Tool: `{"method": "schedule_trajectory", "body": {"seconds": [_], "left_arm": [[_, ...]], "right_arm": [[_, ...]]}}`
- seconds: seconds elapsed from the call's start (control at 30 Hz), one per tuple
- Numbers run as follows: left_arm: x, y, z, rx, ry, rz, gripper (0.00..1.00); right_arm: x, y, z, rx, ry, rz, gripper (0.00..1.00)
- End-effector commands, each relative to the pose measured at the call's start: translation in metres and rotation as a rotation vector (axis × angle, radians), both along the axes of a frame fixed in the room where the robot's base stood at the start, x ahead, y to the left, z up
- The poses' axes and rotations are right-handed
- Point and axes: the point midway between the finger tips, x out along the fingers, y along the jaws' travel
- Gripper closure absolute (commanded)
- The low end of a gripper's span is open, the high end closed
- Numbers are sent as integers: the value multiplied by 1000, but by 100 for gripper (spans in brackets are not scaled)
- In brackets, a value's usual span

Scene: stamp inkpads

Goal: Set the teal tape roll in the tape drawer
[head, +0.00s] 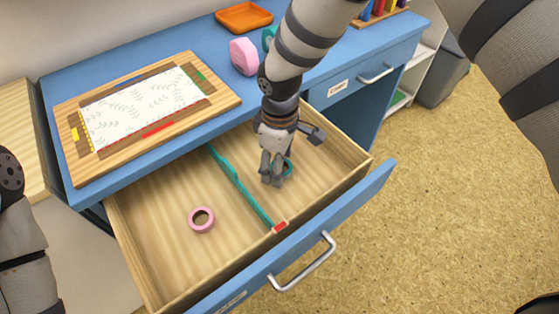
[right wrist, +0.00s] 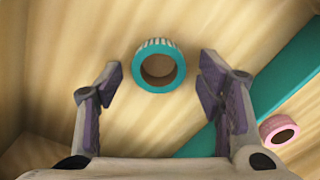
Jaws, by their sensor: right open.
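The teal tape roll (right wrist: 138,70) lies flat in the open tape drawer (head: 160,262), in the compartment right of a teal divider (head: 237,184). In the head view the teal roll (head: 287,168) is partly hidden by my right gripper (head: 272,180). My right gripper is open and reaches down into that compartment. In the right wrist view the roll shows between and just beyond the two open fingertips, with gaps on both sides. A pink tape roll (head: 201,229) lies in the left compartment. My left gripper is out of view.
The blue desk (head: 228,118) carries a wooden board (head: 60,120) with a patterned sheet, a pink dispenser (head: 244,56), a teal object (head: 268,38) partly behind my arm, and an orange tray (head: 244,17). A red piece (head: 280,227) sits at the divider's front end.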

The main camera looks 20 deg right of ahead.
Motion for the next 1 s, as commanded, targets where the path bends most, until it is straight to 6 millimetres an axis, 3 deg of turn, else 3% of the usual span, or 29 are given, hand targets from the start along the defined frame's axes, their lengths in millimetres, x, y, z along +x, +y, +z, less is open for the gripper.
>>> {"method": "schedule_trajectory", "body": {"seconds": [0.2,0.4,0.6,1.0], "left_arm": [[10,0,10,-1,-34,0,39],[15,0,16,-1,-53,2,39],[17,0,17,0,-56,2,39],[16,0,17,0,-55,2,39]], "right_arm": [[3,0,61,2,-15,-2,39],[2,0,106,2,-11,-1,39],[1,0,121,1,-3,0,39],[1,0,120,1,-2,0,39]]}}
